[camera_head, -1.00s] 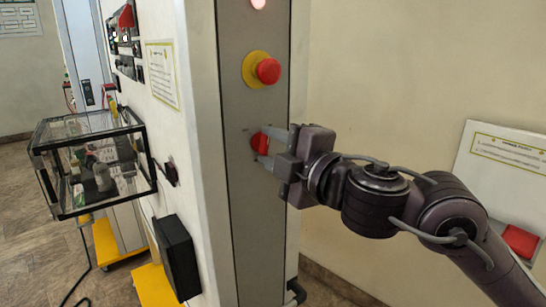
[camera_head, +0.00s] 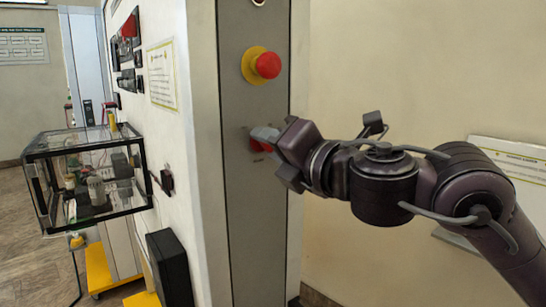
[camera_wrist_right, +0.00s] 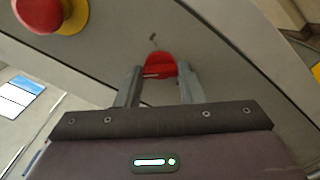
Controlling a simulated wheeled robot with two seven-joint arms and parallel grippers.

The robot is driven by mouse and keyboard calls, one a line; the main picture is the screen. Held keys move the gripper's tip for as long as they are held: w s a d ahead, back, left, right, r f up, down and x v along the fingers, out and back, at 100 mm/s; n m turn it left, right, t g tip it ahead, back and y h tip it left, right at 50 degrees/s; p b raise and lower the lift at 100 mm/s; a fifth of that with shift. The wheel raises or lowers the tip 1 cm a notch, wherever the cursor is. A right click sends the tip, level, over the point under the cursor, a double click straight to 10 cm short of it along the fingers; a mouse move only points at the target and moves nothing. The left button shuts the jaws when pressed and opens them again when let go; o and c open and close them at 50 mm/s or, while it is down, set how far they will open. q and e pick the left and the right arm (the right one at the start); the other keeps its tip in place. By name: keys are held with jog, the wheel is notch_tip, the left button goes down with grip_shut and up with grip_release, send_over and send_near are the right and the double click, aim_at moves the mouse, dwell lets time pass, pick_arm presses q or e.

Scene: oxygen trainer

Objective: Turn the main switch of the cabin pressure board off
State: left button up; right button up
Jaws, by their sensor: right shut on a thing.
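The main switch is a red rotary knob (camera_head: 258,146) on the grey panel (camera_head: 252,218), below the emergency button, partly hidden by my gripper in the head view. My right gripper (camera_head: 262,138) is at the knob with its fingers shut on it. In the right wrist view the red knob (camera_wrist_right: 160,66) sits between the two fingertips of the right gripper (camera_wrist_right: 159,78). A small dark mark shows on the panel just above the knob there. My left gripper is not in view.
A red mushroom button on a yellow base (camera_head: 266,65) sits above the knob. A clear box with a black frame (camera_head: 85,165) juts out at the left. A black box (camera_head: 170,268) is on the white wall. A sloped sign board (camera_head: 505,160) stands at the right.

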jog(key=shift+f+n+b, duration=0.1)
jog(key=shift+n+b, duration=0.2)
jog(key=shift+n, duration=0.3)
jog(key=o, duration=1)
jog(key=b+v, duration=0.2)
jog(key=v, duration=0.6)
jog(key=shift+w, duration=0.1)
